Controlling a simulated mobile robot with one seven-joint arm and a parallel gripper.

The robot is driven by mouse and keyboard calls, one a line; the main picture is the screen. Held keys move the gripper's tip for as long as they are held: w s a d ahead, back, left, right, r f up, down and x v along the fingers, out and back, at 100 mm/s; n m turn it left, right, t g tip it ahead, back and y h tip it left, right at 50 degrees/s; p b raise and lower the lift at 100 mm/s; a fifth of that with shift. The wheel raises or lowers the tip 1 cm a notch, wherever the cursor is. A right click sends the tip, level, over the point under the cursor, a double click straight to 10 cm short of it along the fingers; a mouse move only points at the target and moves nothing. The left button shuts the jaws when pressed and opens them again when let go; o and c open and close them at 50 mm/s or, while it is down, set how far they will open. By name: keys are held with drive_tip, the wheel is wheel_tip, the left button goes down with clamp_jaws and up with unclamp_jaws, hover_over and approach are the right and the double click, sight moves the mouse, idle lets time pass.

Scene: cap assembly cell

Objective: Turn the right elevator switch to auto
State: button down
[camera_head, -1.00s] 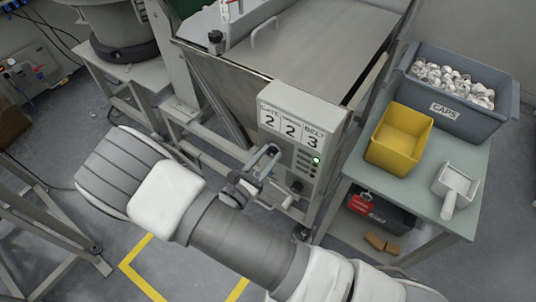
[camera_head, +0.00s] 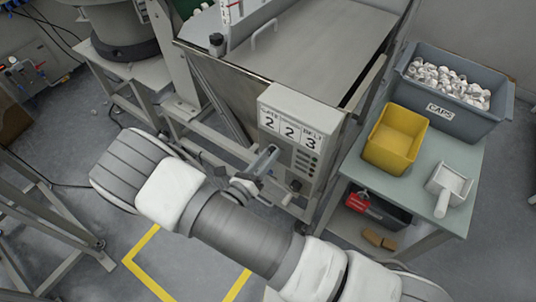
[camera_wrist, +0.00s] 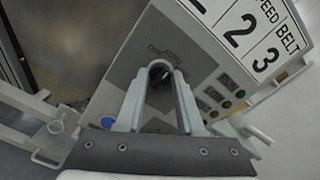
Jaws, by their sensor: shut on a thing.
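The grey control panel (camera_head: 288,140) stands on the front of the steel hopper machine, with number cards 2, 2 and 3 on top. In the wrist view, a dark rotary switch knob (camera_wrist: 160,76) sits on the panel below small lettering (camera_wrist: 165,52) that looks like OFF and AUTO. My gripper (camera_wrist: 160,70) is shut on this knob, one finger on each side. The fingers cover part of it, so I cannot tell which way it points. In the head view, my gripper (camera_head: 266,162) is at the panel's left side and hides the switch there.
Small buttons or lamps (camera_wrist: 213,93) are right of the knob. A second dark knob (camera_head: 295,186) sits lower on the panel. Right stands a table (camera_head: 455,215) with a yellow bin (camera_head: 395,140), a grey caps crate (camera_head: 440,108) and a white scoop (camera_head: 448,185).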

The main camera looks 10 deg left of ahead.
idle(0.5)
drive_tip(key=c, duration=0.5)
unclamp_jaws()
drive_tip(key=v, duration=1.7)
drive_tip(key=shift+s+a, duration=0.15)
drive_tip(key=shift+s, duration=0.1)
